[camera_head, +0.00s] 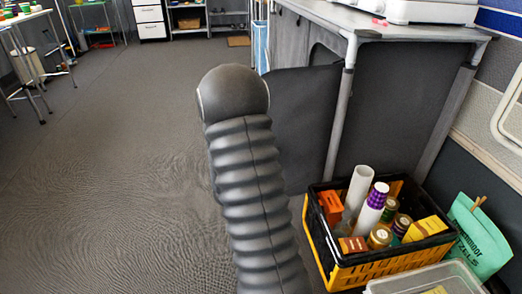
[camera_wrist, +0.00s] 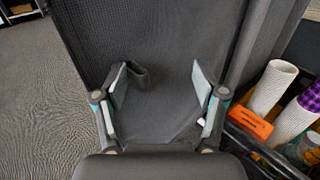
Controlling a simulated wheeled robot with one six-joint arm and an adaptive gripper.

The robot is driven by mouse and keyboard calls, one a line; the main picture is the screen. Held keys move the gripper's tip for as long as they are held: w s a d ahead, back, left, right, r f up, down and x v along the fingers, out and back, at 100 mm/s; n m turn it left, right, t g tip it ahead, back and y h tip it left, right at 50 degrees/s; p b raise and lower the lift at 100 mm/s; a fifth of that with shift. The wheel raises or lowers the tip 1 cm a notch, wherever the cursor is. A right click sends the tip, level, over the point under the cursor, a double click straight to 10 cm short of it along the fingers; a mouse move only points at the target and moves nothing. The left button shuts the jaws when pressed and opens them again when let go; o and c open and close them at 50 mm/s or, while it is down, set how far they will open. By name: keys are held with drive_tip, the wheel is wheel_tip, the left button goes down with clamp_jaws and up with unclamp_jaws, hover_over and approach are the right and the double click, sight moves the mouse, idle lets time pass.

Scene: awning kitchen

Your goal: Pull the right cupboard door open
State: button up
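The right cupboard door appears to be the dark panel (camera_head: 300,125) by the near post of the grey kitchen unit. It stands out from the unit's front at an angle, partly open. In the wrist view the dark door panel (camera_wrist: 160,35) fills the area ahead of my gripper (camera_wrist: 158,70). My gripper's two fingers are spread wide. A small dark pull tab (camera_wrist: 138,76) sits between them, close beside the left finger; I cannot tell whether they touch. In the head view my arm hides the gripper and the door's outer edge.
A black and yellow crate (camera_head: 375,266) of bottles and boxes stands right of my arm, by the unit's post (camera_head: 342,110). A green bag (camera_head: 480,240) and a clear bin (camera_head: 425,280) are beside it. The floor (camera_head: 110,150) at left is free.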

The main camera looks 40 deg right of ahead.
drive_tip(key=shift+r, duration=0.15)
drive_tip(key=shift+c, duration=0.5)
drive_tip(key=v, duration=1.2)
drive_tip(key=shift+a, duration=0.2)
